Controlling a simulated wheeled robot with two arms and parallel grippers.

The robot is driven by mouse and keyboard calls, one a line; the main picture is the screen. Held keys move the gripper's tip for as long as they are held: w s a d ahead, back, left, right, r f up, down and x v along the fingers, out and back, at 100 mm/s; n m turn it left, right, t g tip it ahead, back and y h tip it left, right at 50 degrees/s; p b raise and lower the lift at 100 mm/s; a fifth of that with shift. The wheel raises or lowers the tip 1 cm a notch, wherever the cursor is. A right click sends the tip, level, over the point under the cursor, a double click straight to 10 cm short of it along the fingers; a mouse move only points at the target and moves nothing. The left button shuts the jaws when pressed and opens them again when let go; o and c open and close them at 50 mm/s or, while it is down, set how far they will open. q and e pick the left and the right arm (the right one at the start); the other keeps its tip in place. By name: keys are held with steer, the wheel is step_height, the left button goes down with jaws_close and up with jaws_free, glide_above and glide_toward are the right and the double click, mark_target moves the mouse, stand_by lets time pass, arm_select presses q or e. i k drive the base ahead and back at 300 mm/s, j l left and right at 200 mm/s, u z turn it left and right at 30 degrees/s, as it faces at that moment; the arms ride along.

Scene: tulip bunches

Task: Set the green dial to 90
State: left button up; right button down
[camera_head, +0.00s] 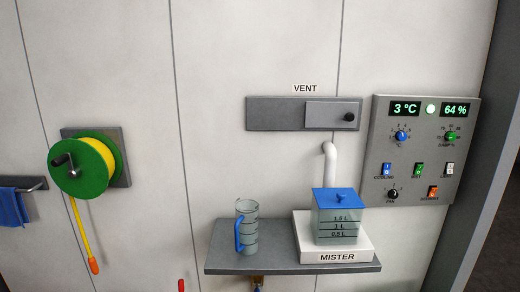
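The green dial (451,136) is at the upper right of a grey control panel (408,180) on the wall. Small numbers ring it, and its exact setting is too small to read. Above it a green display (455,110) reads 64 %. A blue dial (401,136) sits to its left under a display (405,108) reading 3 °C. Neither of my grippers shows in the head view.
A shelf (225,262) below holds a measuring jug (251,232) with a blue handle and a mister (338,225) with a blue lid. A vent (275,114) is left of the panel. A green hose reel (92,178) hangs far left. The panel's front is unobstructed.

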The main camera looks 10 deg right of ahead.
mark_target(450, 136)
steer(key=z, duration=1.4)
steer(key=i+l+u, duration=0.15)
steer(key=i+l, duration=0.2)
steer(key=i+l+u, duration=0.1)
steer(key=i+l, duration=0.2)
steer(key=l, duration=0.2)
steer(key=i+l+u, duration=0.15)
steer(key=i+l, duration=0.15)
steer(key=l, duration=0.2)
